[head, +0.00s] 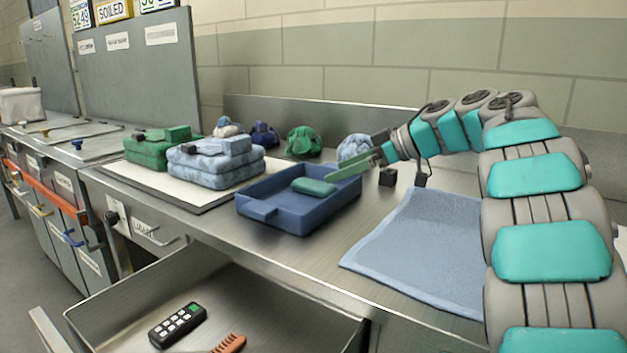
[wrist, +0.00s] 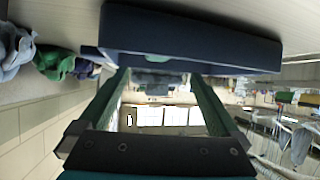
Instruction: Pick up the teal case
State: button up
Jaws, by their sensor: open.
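The teal case (head: 314,187) is a small rounded block lying in the blue tray (head: 261,212) on the steel counter. My gripper (head: 334,173) has long green fingers and reaches in from the right, its tips just above the tray's right part, close to the case. In the wrist view, the gripper (wrist: 158,74) is open with an empty gap between the fingers. The tray (wrist: 200,45) fills the top of that view, and a small teal patch, probably the case, shows at its edge. Whether the fingers touch the case cannot be told.
Folded towels (head: 215,165) are stacked left of the tray, with crumpled cloths (head: 304,141) behind. A small black block (head: 387,177) stands right of the tray. A blue towel (head: 420,245) lies flat in front. The open drawer (head: 265,290) below holds a remote (head: 177,325).

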aim_at(319, 183)
jog(key=shift+x, duration=0.95)
jog(key=x, duration=0.2)
jog(key=f+x, duration=0.1)
jog(key=x, duration=0.1)
jog(key=shift+d, duration=0.1)
jog(key=shift+w+a+f, duration=0.15)
jog(key=shift+a+f, duration=0.15)
jog(key=shift+a, duration=0.15)
jog(key=shift+c, duration=0.2)
grip_shut()
